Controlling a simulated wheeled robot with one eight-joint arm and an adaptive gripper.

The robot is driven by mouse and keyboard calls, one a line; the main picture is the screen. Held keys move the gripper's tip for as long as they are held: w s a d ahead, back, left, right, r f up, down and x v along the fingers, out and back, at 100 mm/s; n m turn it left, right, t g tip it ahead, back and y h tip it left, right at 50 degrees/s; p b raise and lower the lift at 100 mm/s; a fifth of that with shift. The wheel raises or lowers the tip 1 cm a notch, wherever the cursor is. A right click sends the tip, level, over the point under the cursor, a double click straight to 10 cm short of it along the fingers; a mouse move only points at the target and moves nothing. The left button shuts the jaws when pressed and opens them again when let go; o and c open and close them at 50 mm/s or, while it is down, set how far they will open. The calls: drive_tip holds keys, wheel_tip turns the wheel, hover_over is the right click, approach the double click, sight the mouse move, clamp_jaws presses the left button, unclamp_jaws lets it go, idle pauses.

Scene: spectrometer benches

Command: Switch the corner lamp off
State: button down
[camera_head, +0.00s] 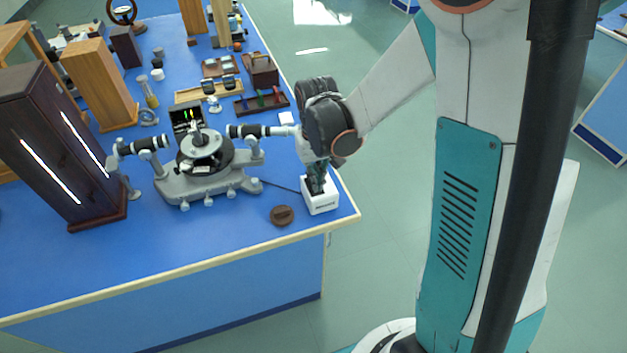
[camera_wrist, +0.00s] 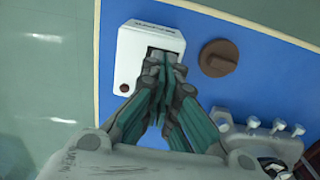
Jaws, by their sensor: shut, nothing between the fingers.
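A white box (camera_head: 321,205) stands at the near right corner of the blue bench. It also shows in the wrist view (camera_wrist: 130,50), with a dark recess in its top and a small brown spot on one corner. I cannot tell for certain whether it is the lamp or its switch box; no lit bulb shows on it. My gripper (camera_head: 318,184) points down at the box. In the wrist view its shut, empty fingertips (camera_wrist: 163,57) are over the recess and cover most of it. Contact and the position of any switch are hidden.
A brown round knob-like piece (camera_head: 282,215) lies beside the box. A grey spectrometer (camera_head: 205,172) with black tubes stands to the left. A dark cabinet (camera_head: 55,140) with two bright slits is farther left. The bench edge (camera_head: 345,216) is close to the box; open floor lies right.

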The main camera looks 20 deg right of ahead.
drive_tip(key=shift+r+p, duration=2.05)
drive_tip(key=shift+r, duration=1.15)
drive_tip(key=s+r+t, duration=0.7)
drive_tip(key=s+r, duration=0.8)
drive_tip(key=shift+r+b, duration=0.35)
drive_tip(key=shift+b, duration=0.05)
